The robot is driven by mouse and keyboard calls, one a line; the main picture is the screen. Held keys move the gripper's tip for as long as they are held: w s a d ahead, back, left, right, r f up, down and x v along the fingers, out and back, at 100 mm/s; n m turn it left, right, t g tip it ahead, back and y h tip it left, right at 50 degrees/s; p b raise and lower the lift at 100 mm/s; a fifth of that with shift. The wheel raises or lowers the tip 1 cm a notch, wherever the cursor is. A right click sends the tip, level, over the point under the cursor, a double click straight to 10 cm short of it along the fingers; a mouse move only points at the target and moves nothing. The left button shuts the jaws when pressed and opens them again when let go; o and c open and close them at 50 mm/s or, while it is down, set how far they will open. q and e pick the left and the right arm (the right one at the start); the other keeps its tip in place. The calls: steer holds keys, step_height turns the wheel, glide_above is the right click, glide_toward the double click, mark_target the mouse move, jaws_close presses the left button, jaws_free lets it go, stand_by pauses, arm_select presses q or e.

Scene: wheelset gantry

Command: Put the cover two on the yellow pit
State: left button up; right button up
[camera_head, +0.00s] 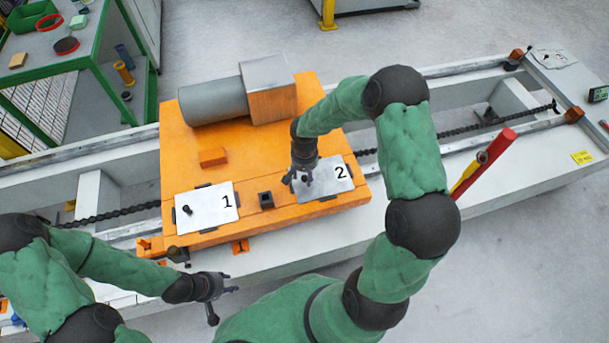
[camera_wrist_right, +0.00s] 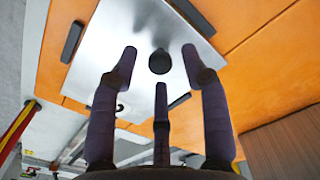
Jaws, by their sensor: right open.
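Cover two is a pale metal plate marked 2 (camera_head: 343,172), lying on the orange platform (camera_head: 190,150) at its right front. In the right wrist view the plate (camera_wrist_right: 125,30) has a dark round knob (camera_wrist_right: 159,61) on it. My right gripper (camera_head: 299,181) is over the plate's left part. Its three fingers are spread around the knob, with gaps between, and hold nothing. My left gripper (camera_head: 229,284) is open and empty, in front of the platform, low in the view. I cannot make out a yellow pit in either view.
Cover one (camera_head: 207,212), marked 1, lies at the platform's left. A small dark square socket (camera_head: 266,200) sits between the covers. A grey cylinder with an orange block (camera_head: 271,105) stands at the back. A red and yellow post (camera_head: 483,163) rises at the right.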

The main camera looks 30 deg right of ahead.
step_height(320, 180, up, 10)
steer(key=p, duration=0.3)
steer(key=shift+r, duration=0.2)
steer(key=shift+f, duration=0.1)
